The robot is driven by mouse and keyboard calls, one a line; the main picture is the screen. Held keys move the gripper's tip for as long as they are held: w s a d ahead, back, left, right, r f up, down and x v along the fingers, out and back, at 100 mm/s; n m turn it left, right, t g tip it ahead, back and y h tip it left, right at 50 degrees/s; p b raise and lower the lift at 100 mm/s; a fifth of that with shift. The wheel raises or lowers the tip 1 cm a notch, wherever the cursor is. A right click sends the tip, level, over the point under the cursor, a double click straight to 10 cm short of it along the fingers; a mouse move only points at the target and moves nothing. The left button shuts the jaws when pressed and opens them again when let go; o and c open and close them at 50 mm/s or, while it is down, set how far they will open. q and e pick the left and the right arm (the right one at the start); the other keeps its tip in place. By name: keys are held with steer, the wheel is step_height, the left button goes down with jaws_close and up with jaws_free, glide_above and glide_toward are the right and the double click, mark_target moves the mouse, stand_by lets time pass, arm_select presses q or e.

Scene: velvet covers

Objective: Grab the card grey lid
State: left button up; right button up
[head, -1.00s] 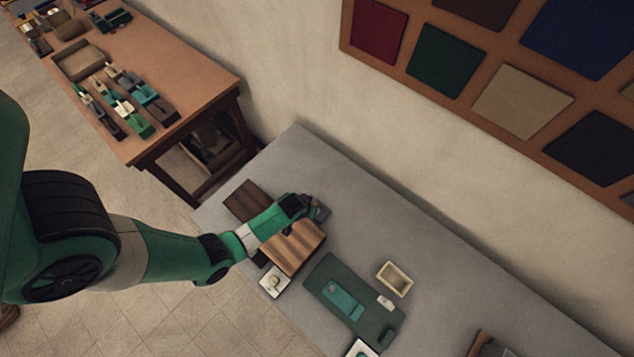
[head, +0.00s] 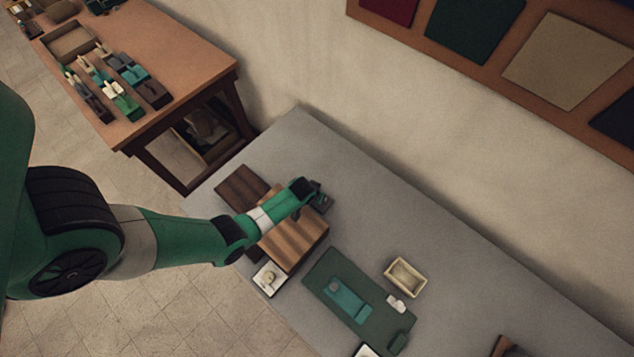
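My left arm reaches in from the left over the grey table. My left gripper (head: 318,199) is a small dark shape beyond a striped wooden block (head: 293,240), and its fingers are too small and dark to read. I cannot make out a card grey lid with certainty; my arm and gripper hide part of the table there. A teal case (head: 348,300) lies on a dark green mat (head: 325,272) to the right of the gripper. My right gripper is not in view.
A dark brown board (head: 241,188), a cream tray (head: 406,277), a small white piece (head: 397,303) and a white square dish (head: 269,279) are on the grey table (head: 440,250). A wooden bench (head: 185,60) with several coloured pieces stands behind left. The table's back strip is clear.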

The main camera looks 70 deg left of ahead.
arm_select(q)
jaws_close()
stand_by(0.3)
steer(key=shift+r, duration=0.15)
step_height(320, 180, up, 10)
steer(key=p, duration=1)
